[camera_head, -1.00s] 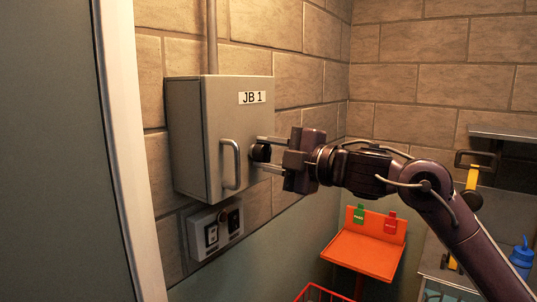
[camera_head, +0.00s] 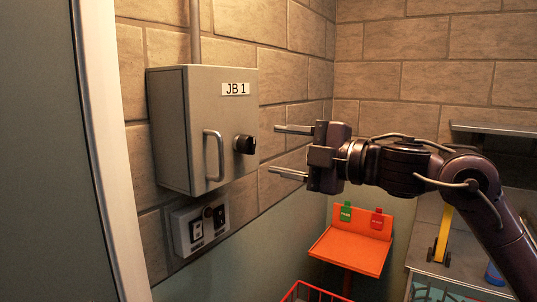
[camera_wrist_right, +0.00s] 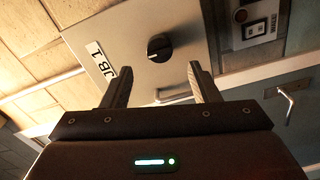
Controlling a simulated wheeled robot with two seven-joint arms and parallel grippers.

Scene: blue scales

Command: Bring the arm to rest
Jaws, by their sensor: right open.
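My right gripper (camera_head: 291,152) is open and empty, its two fingers pointing left toward a grey wall box (camera_head: 173,130) labelled JB 1. A black knob (camera_head: 245,145) is on the box's door, to the right of a metal handle (camera_head: 214,155). The fingertips are apart from the knob, to its right. In the right wrist view the knob (camera_wrist_right: 159,47) shows beyond and between the open fingers (camera_wrist_right: 158,83), with nothing between them. My left gripper is not in view.
A switch panel (camera_head: 199,228) is on the wall under the box. An orange shelf (camera_head: 348,251) with a green and a red tag stands below my right arm. A red basket (camera_head: 312,292) is at the bottom edge. A grey counter (camera_head: 465,268) is at right.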

